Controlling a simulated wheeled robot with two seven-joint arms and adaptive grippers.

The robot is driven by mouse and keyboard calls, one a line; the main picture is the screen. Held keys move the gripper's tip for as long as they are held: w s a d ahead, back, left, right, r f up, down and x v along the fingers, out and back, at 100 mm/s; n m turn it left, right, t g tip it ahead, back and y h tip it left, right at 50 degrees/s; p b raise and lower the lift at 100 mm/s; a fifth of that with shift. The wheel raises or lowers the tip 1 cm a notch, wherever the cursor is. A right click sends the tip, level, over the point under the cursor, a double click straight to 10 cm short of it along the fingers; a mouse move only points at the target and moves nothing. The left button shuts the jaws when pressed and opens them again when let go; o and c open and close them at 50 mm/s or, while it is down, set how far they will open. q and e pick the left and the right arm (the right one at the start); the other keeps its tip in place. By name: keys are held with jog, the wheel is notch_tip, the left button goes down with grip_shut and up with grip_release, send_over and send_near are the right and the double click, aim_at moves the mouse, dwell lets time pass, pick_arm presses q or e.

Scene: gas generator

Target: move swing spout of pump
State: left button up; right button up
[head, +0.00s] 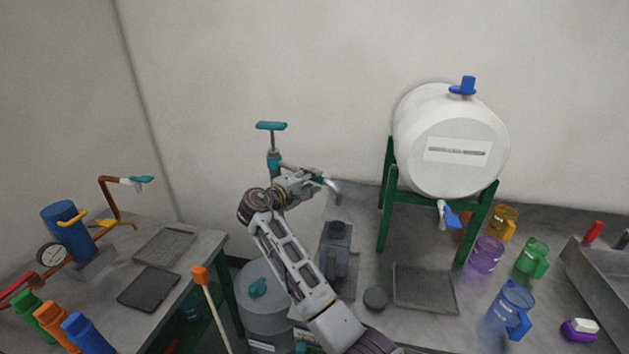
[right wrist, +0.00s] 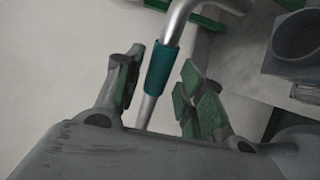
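The pump has a teal T-handle (head: 271,126) and a teal body (head: 273,160), and it stands upright behind my right forearm. Its curved metal spout (head: 333,187) points right in the head view. In the right wrist view the spout (right wrist: 185,18) has a teal sleeve (right wrist: 162,68). My right gripper (head: 316,177) is at the spout. In the right wrist view its fingers (right wrist: 160,64) are open on either side of the teal sleeve, with gaps visible. The lower pump is hidden by my arm. My left gripper is not in view.
A grey drum (head: 262,307) stands in the gap between two tables. A white barrel (head: 450,140) on a green stand (head: 385,205) is on the right table. A dark grey device (head: 337,250) stands on that table close to my right forearm.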

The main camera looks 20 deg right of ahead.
jog(key=v, duration=0.5)
dwell(0.5)
